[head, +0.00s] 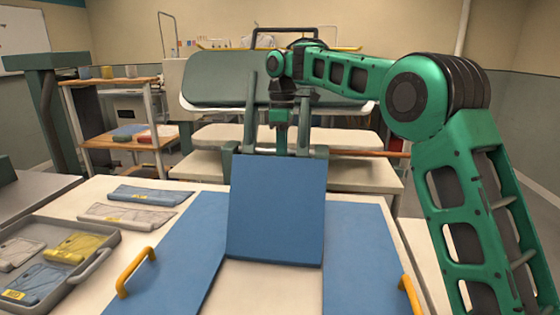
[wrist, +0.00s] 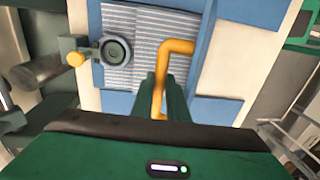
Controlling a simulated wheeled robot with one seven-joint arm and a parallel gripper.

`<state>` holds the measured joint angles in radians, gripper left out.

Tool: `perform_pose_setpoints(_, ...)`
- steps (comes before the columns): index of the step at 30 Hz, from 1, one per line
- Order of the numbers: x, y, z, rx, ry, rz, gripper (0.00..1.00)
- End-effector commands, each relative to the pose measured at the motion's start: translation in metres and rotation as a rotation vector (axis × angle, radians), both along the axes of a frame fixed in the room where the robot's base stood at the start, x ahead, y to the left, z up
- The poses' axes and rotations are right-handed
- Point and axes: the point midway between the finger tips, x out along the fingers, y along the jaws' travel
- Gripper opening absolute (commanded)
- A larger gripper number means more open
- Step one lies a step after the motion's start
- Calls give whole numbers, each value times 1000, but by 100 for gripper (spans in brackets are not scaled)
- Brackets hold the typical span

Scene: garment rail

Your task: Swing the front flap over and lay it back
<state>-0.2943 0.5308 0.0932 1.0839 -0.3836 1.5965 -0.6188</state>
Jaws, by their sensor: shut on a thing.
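The front flap (head: 277,210) is a blue panel standing raised and tilted at the middle of the folding board, its broad face toward the head camera. My gripper (head: 281,145) is at its top edge, with the fingers partly hidden behind the panel. In the wrist view my gripper (wrist: 163,95) is shut on a yellow bent handle (wrist: 178,46). Below the handle lies a grey-and-white striped cloth (wrist: 150,28) with blue panel beside it. The head view hides whatever lies behind the flap.
Blue side panels lie flat at left (head: 178,255) and right (head: 358,262), with yellow handles (head: 135,271) (head: 411,296). A grey tray (head: 95,262) of folded garments and two more garments (head: 150,195) (head: 127,216) are on the left. A padded board (head: 215,92) stands behind.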

Motion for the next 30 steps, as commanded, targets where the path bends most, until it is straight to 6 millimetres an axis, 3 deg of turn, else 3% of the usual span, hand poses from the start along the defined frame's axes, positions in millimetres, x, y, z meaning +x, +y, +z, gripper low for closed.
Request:
perform_pose_setpoints(17,11,1,-4,8,-13,-3,0)
perform_pose_setpoints(18,12,1,-5,9,-12,-4,23)
perform_pose_setpoints(19,11,1,-5,8,-11,-4,31)
perform_pose_setpoints(30,8,1,-2,6,-8,0,33)
